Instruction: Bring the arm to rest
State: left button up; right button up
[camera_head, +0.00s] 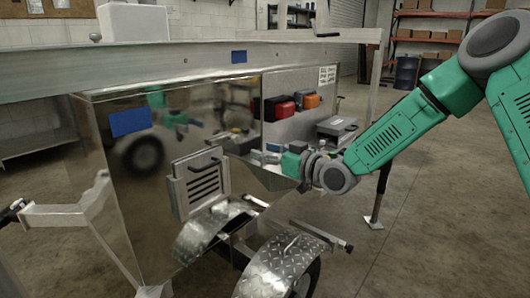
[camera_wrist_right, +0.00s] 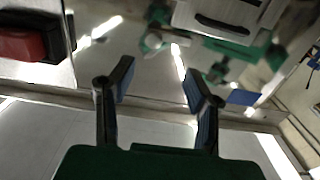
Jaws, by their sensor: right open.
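My right arm (camera_head: 395,130), green and grey, reaches in from the right of the head view. My right gripper (camera_head: 262,157) is at the open side of the polished aluminium trailer box (camera_head: 140,215), partly hidden by my wrist. In the right wrist view my right gripper (camera_wrist_right: 158,72) has its two dark fingers spread apart with nothing between them. A shiny panel with green reflections lies behind the fingers. My left gripper is not in view.
A support leg (camera_head: 380,190) stands beside my forearm. Floor at right is clear.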

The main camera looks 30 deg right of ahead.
jog(key=shift+d, duration=0.1)
dwell(0.3)
jog(key=s+a+f+m+g+h+p, duration=0.1)
jog(key=s+a+f+g+p, duration=0.3)
jog(key=s+f, duration=0.45)
jog(key=s+a+f+m+g+h+p, duration=0.1)
jog(key=s+a+f+g, duration=0.35)
jog(key=f, duration=0.65)
jog(key=s+f+g+h+p, duration=0.2)
jog(key=s+f+g, duration=0.2)
jog(key=s, duration=1)
jog(key=s+f+m+g+h+p, duration=0.1)
jog(key=s+f+g+h+p, duration=0.1)
jog(key=s, duration=1.3)
notch_tip(320, 180, down, 2)
jog(key=shift+d+f+g, duration=0.15)
jog(key=shift+g, duration=0.7)
jog(key=shift+w, duration=0.2)
